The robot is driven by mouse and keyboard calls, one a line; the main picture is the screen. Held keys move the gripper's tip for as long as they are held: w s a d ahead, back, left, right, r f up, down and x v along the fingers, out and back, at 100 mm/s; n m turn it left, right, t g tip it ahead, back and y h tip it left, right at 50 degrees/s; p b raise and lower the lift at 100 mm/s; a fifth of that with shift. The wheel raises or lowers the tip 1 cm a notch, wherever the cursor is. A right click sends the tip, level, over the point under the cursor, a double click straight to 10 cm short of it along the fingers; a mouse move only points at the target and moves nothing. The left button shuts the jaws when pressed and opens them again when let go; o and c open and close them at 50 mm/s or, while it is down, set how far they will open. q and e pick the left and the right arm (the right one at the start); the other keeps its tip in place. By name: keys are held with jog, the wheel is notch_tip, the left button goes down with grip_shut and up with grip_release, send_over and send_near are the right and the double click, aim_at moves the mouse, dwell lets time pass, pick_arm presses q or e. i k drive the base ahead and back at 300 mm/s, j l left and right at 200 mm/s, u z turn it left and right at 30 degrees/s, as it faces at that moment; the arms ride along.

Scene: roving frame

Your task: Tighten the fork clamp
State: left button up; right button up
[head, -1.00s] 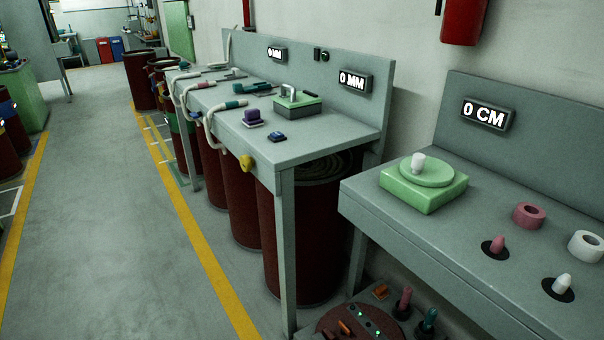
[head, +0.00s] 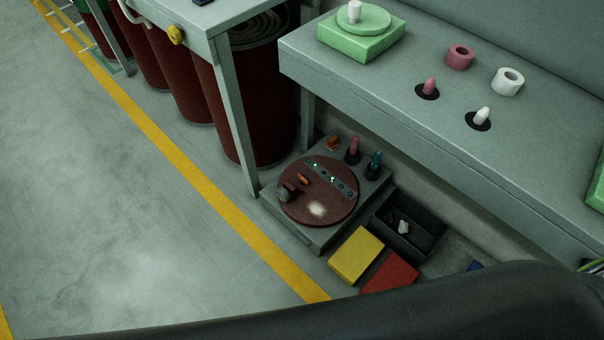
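I cannot make out a fork clamp for certain in this view. On the floor stands a low grey box with a round dark-red plate (head: 312,205) on top. A strip with small lit green dots, orange pieces and a grey knob-like part sit on this plate. A pink-topped peg (head: 353,149) and a teal-topped peg (head: 374,163) stand at the box's back corner. Neither of my grippers shows.
A black open tray (head: 428,237) holds small pale pieces. Yellow (head: 356,256) and red (head: 390,273) blocks lie near it. The right bench (head: 340,72) bears a green turntable (head: 363,38), rings and pegs. Dark-red drums stand under the left bench. The floor at left is clear.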

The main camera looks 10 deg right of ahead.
aim_at(303, 181)
jog(key=i+j+z, duration=0.2)
jog(key=i+j, duration=0.25)
jog(key=z, duration=1.4)
